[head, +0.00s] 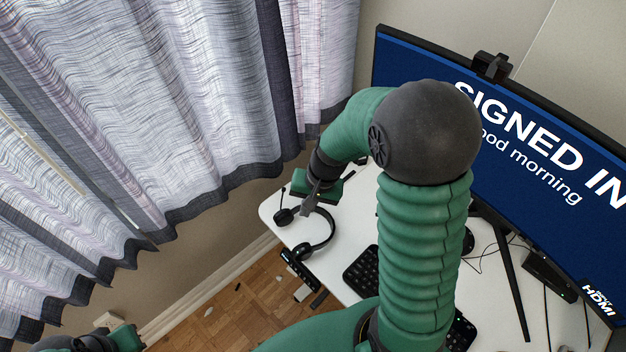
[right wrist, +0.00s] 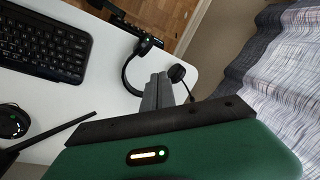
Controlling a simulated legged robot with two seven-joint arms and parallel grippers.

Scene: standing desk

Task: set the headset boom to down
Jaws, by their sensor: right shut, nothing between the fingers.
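The black headset (head: 331,232) lies on the white desk's left corner, its band curving between two earcups. Its thin boom (head: 282,198) runs up from the far-left earcup (head: 284,217) in the head view. In the right wrist view the headset band (right wrist: 126,72) is beyond the fingers, and the boom (right wrist: 188,91) extends from the earcup (right wrist: 177,72) towards my gripper body. My right gripper (head: 306,208) is shut and empty, just beside that earcup; its closed fingers also show in the right wrist view (right wrist: 158,90). Contact cannot be told. Part of my left arm shows at bottom left, without its fingers.
A monitor (head: 540,150) stands at the right. Curtains (head: 180,110) hang close to the desk's left corner. A dark device (head: 297,268) sits at the desk's near edge.

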